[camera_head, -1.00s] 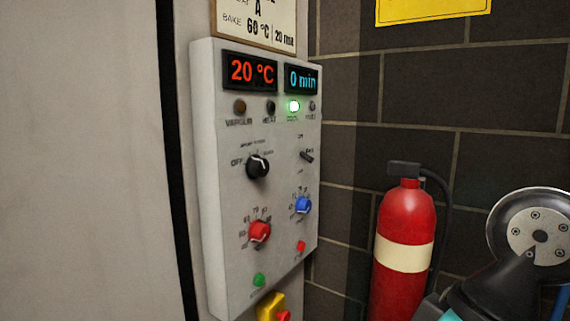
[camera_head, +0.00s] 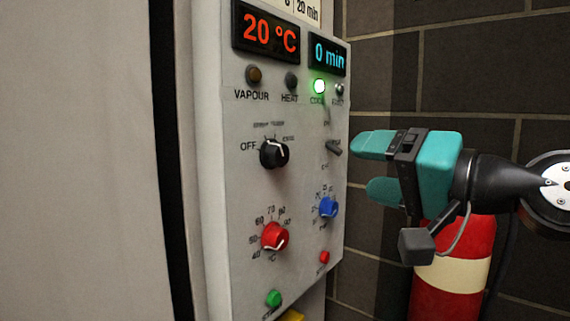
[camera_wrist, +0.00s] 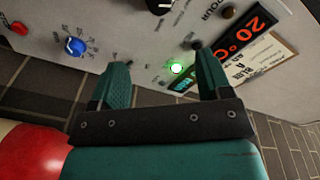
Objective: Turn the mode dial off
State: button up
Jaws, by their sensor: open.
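The mode dial (camera_head: 274,154) is a black round knob with a white pointer line, on the grey control panel (camera_head: 215,200). OFF is printed to its left, and other labels sit above it. Its pointer is towards the upper right, away from OFF. My gripper (camera_head: 372,168) is to the right of the panel, its teal fingers apart and empty, pointing left. It does not touch the dial. In the wrist view the dial (camera_wrist: 161,4) is cut by the top edge, and the open fingers frame the panel's green lamp area.
A red knob (camera_head: 274,237), a blue knob (camera_head: 328,207), a toggle switch (camera_head: 334,148), a green button (camera_head: 273,298) and a red button (camera_head: 324,257) share the panel. A lit green lamp (camera_head: 319,86) is above. A fire extinguisher (camera_head: 455,272) stands below my gripper by the brick wall.

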aim_at(282, 155)
jog(key=p+x, duration=0.5)
jog(key=x, duration=1.1)
jog(key=shift+w+a+p, duration=0.25)
jog(key=shift+a+p, duration=0.05)
jog(key=shift+a, duration=0.05)
jog(key=shift+f, duration=0.1)
jog(key=c, duration=0.9)
